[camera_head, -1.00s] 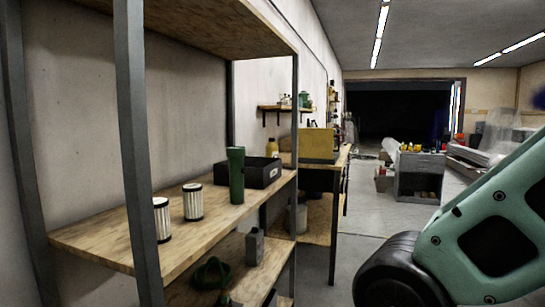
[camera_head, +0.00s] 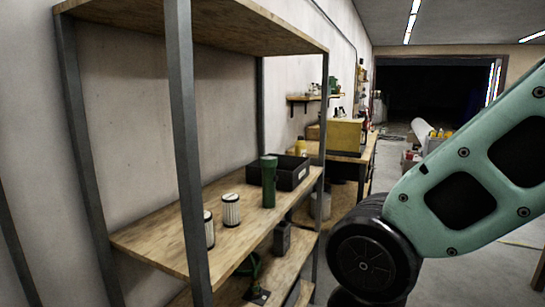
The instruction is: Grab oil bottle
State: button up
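A small yellow bottle (camera_head: 300,146) stands at the back, beyond the black bin and left of a yellow box. It may be the oil bottle, but it is too small to be sure. My gripper is not in view. Only my green and black arm shows at the right, well in front of the shelf and apart from it.
A wooden shelf (camera_head: 160,238) with grey metal posts stands at the left. It holds two white filters (camera_head: 231,210), a green flashlight (camera_head: 268,182) and a black bin (camera_head: 291,172). A yellow box (camera_head: 346,134) stands on a workbench behind. Some floor shows at the right.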

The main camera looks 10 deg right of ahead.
aim_at(300, 146)
jog(key=i+l+u, duration=0.45)
jog(key=l+u, duration=0.25)
jog(key=i+l, duration=0.15)
jog(key=l, duration=0.2)
jog(key=i+l+u, duration=0.1)
jog(key=l, duration=0.25)
jog(key=i+l, duration=0.2)
jog(key=l, duration=0.15)
jog(key=i+l+u, duration=0.1)
jog(key=l, duration=0.3)
jog(key=i+l, duration=0.15)
jog(key=l, duration=0.2)
jog(key=i+l+u, duration=0.1)
jog(key=l, duration=0.3)
jog(key=i+l, duration=0.15)
jog(key=l, duration=0.2)
